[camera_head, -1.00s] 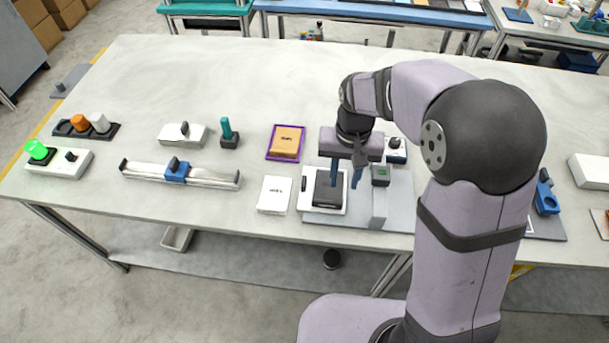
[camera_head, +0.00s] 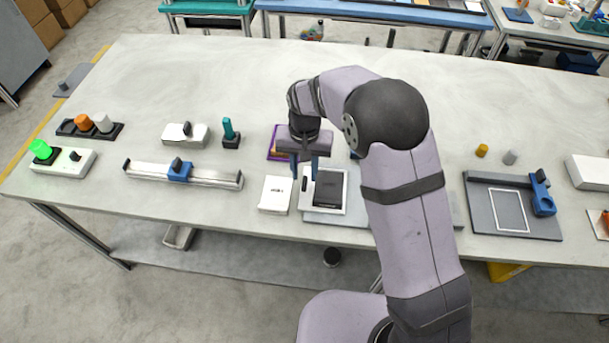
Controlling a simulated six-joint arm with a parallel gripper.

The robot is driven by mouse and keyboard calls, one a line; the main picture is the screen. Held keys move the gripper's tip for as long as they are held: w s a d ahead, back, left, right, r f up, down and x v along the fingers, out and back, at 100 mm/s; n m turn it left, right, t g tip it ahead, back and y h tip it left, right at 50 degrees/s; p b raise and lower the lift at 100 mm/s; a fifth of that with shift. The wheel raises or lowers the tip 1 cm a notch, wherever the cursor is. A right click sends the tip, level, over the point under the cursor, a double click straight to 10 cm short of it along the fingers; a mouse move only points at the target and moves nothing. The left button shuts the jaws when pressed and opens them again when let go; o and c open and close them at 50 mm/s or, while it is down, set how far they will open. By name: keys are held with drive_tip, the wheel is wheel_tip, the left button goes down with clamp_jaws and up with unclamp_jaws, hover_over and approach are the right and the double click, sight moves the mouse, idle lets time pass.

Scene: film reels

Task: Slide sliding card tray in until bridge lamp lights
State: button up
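The sliding card tray (camera_head: 307,204) is white with a small black grip at its left end. A dark card (camera_head: 330,190) lies in it. The tray rests on a grey base (camera_head: 335,219). My gripper (camera_head: 305,176) is open and empty, with its two blue fingers pointing down over the tray's left end, around or just above the black grip. I cannot tell whether they touch it. My arm hides the bridge and its lamp.
A white box (camera_head: 276,195) lies close left of the tray. A purple-edged tray (camera_head: 272,152) is partly hidden behind my gripper. A rail with a blue slider (camera_head: 180,171) and a lit green lamp (camera_head: 41,149) are further left. The back of the table is clear.

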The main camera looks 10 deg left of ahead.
sight(304, 181)
drive_tip(key=shift+f+p, duration=0.35)
drive_tip(key=shift+f, duration=1.35)
drive_tip(key=shift+c, duration=0.2)
clamp_jaws()
drive_tip(key=d, duration=1.3)
drive_tip(key=shift+o, duration=0.2)
unclamp_jaws()
drive_tip(key=shift+r, duration=0.15)
